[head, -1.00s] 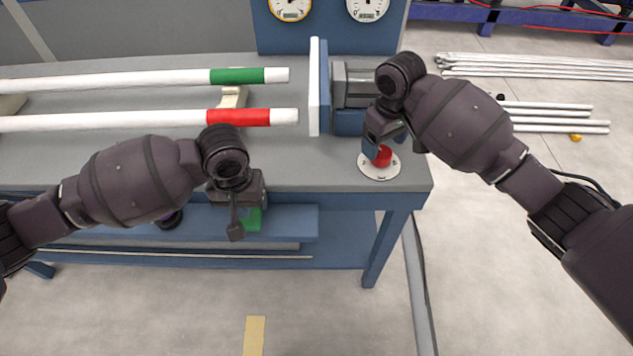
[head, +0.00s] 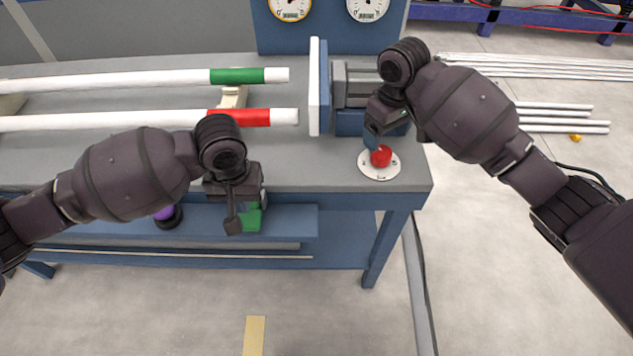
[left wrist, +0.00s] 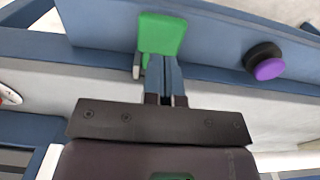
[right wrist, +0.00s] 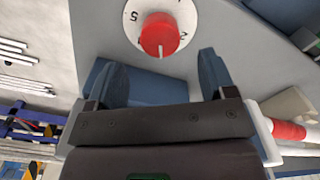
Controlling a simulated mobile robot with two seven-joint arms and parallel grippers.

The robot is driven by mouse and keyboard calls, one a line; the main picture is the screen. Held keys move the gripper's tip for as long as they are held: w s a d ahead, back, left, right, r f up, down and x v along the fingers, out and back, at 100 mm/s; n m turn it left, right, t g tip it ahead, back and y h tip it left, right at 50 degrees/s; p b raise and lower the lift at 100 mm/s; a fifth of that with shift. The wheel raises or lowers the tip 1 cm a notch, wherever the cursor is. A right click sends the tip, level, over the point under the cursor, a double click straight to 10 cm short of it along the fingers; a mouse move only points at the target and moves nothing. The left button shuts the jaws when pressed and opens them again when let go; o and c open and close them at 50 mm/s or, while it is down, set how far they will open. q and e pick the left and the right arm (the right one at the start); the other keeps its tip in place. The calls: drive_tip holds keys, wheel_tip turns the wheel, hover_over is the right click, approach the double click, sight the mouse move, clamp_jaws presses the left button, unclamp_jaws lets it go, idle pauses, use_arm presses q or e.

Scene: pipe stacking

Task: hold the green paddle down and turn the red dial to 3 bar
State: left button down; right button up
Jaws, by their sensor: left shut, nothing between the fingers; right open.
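The green paddle (head: 252,217) sits at the blue bench's front rail, partly hidden by my left gripper (head: 234,218). In the left wrist view the shut, empty fingertips (left wrist: 164,62) overlap the lower edge of the paddle (left wrist: 162,32); I cannot tell how hard they press. The red dial (head: 381,156) stands on a white round scale plate (head: 376,173) at the bench's front right. My right gripper (head: 374,130) is open, behind and apart from the dial. In the right wrist view the dial (right wrist: 159,34) is beyond the open fingers (right wrist: 163,80); its exact setting is unclear.
A purple knob (left wrist: 270,68) is on the front rail beside the paddle. Two white pipes, one with a green band (head: 237,76) and one with a red band (head: 250,117), lie toward a clamp block (head: 319,85). Two gauges (head: 290,8) (head: 367,8) stand at the back.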

use_arm(q)
wheel_tip(320, 180, up, 8)
idle(0.8)
idle(0.5)
